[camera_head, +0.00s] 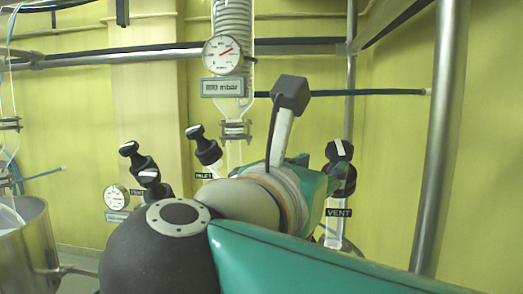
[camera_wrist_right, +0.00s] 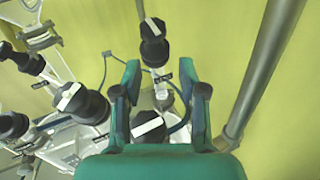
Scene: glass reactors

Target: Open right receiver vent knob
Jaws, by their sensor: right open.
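Two black knobs with white stripes, an upper one (camera_head: 339,150) and a lower one (camera_head: 344,182), stand above a VENT label (camera_head: 339,212) at the right in the head view. I cannot tell which is the receiver vent knob. My right gripper (camera_head: 322,188) is beside them, its tips partly hidden. In the right wrist view the open gripper (camera_wrist_right: 160,80) has one striped knob (camera_wrist_right: 148,127) low between its fingers and another knob (camera_wrist_right: 153,45) beyond the tips. Neither is visibly gripped. My left gripper is not in view.
A thick metal post (camera_head: 440,130) rises right of the gripper. A gauge (camera_head: 223,54) with a mbar display hangs at the upper middle. More black knobs (camera_head: 204,146) stand to the left, with a steel vessel (camera_head: 30,245) at the far left.

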